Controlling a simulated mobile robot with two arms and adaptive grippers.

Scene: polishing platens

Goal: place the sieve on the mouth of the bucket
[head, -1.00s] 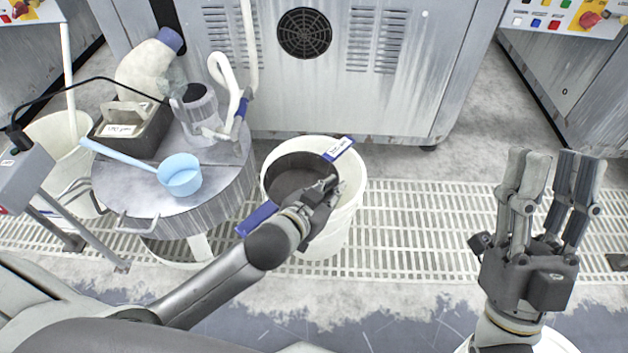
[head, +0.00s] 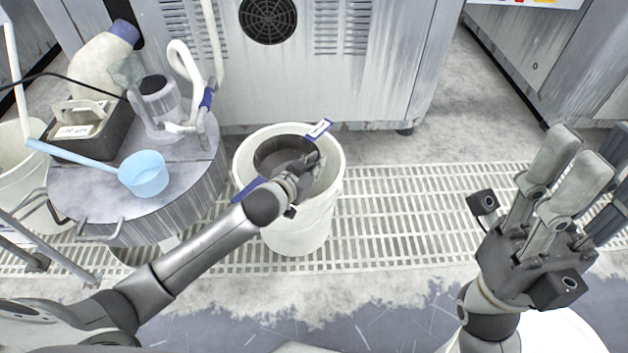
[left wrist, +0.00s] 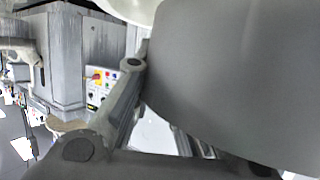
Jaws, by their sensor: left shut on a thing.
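The sieve (head: 272,152) is a dark round ring with blue bars on two sides; one bar (head: 247,190) is at its near left. It appears within the outline of the mouth of the white bucket (head: 300,235). I cannot tell whether it rests on the rim. My left gripper (head: 307,168) is shut on the sieve's near right side and hides part of it. In the left wrist view a large grey curved surface, apparently the sieve (left wrist: 235,75), fills the right side. My right gripper (head: 585,165) is open and empty, away to the right.
A round metal drum (head: 190,205) stands left of the bucket. A machine cabinet (head: 340,85) stands behind. Floor grating (head: 420,215) right of the bucket is clear.

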